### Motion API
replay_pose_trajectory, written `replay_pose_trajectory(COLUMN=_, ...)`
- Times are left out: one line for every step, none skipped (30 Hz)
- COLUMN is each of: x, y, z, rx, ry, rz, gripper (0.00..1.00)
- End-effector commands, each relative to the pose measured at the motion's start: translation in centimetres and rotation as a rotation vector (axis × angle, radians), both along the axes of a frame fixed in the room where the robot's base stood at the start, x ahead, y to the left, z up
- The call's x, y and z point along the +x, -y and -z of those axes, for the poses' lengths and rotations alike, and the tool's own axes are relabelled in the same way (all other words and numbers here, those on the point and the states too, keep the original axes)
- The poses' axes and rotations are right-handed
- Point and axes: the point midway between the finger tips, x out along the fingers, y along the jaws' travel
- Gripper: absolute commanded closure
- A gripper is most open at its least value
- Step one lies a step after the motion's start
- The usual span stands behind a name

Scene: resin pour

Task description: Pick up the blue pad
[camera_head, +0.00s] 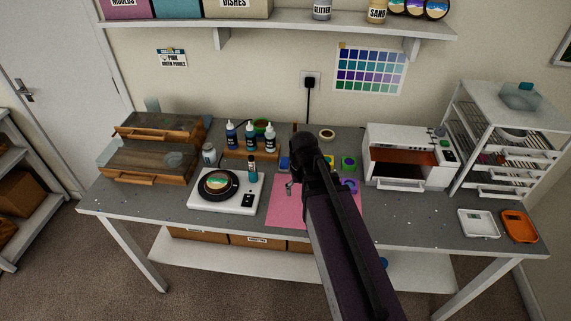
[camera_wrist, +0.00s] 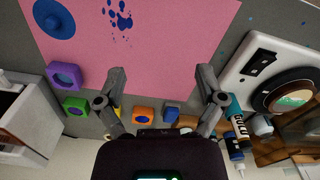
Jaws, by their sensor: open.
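A small blue square pad (camera_wrist: 170,115) lies on the grey table beside an orange pad (camera_wrist: 143,116), near the pink mat's edge. In the head view the blue pad (camera_head: 284,163) shows just left of my arm. My gripper (camera_wrist: 160,88) is open and empty above the edge of the pink mat (camera_wrist: 165,40). In the wrist picture the blue pad lies between the two fingers, nearer the palm than the fingertips. My arm hides part of the mat and some pads in the head view.
A purple pad (camera_wrist: 65,76) and a green pad (camera_wrist: 75,105) lie to one side. A white scale (camera_head: 226,198) with a black turntable, dropper bottles (camera_head: 250,138) in a wooden rack and a small oven (camera_head: 408,157) stand nearby. A blue disc (camera_wrist: 53,18) lies on the mat.

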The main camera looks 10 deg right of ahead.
Motion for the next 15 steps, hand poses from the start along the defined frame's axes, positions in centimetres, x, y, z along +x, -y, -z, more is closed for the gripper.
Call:
replay_pose_trajectory(x=2.5, y=-0.3, z=-0.4, rx=0.000, ry=0.000, rz=0.011, gripper=0.11)
replay_pose_trajectory(x=3.6, y=-0.4, z=-0.6, rx=0.000, ry=0.000, rz=0.022, gripper=0.11)
replay_pose_trajectory(x=5.2, y=-0.5, z=-0.8, rx=0.000, ry=0.000, rz=0.037, gripper=0.11)
replay_pose_trajectory(x=6.4, y=-0.5, z=-0.9, rx=0.000, ry=0.000, rz=0.050, gripper=0.11)
replay_pose_trajectory(x=7.7, y=-0.5, z=-1.1, rx=0.000, ry=0.000, rz=0.063, gripper=0.11)
replay_pose_trajectory(x=9.4, y=-0.5, z=-1.3, rx=0.001, ry=0.000, rz=0.082, gripper=0.11)
replay_pose_trajectory(x=10.7, y=-0.5, z=-1.5, rx=0.001, ry=0.000, rz=0.095, gripper=0.11)
replay_pose_trajectory(x=12.0, y=-0.5, z=-1.7, rx=0.001, ry=0.000, rz=0.110, gripper=0.11)
replay_pose_trajectory(x=13.7, y=-0.5, z=-1.9, rx=0.001, ry=0.000, rz=0.128, gripper=0.11)
replay_pose_trajectory(x=15.0, y=-0.6, z=-2.0, rx=0.001, ry=0.000, rz=0.142, gripper=0.11)
replay_pose_trajectory(x=16.2, y=-0.6, z=-2.2, rx=0.001, ry=0.000, rz=0.155, gripper=0.11)
replay_pose_trajectory(x=17.7, y=-0.6, z=-2.3, rx=0.001, ry=0.000, rz=0.173, gripper=0.11)
replay_pose_trajectory(x=18.7, y=-0.6, z=-2.5, rx=0.001, ry=0.000, rz=0.184, gripper=0.11)
replay_pose_trajectory(x=19.7, y=-0.6, z=-2.6, rx=0.001, ry=0.000, rz=0.196, gripper=0.11)
replay_pose_trajectory(x=20.9, y=-0.6, z=-2.7, rx=0.001, ry=0.000, rz=0.210, gripper=0.11)
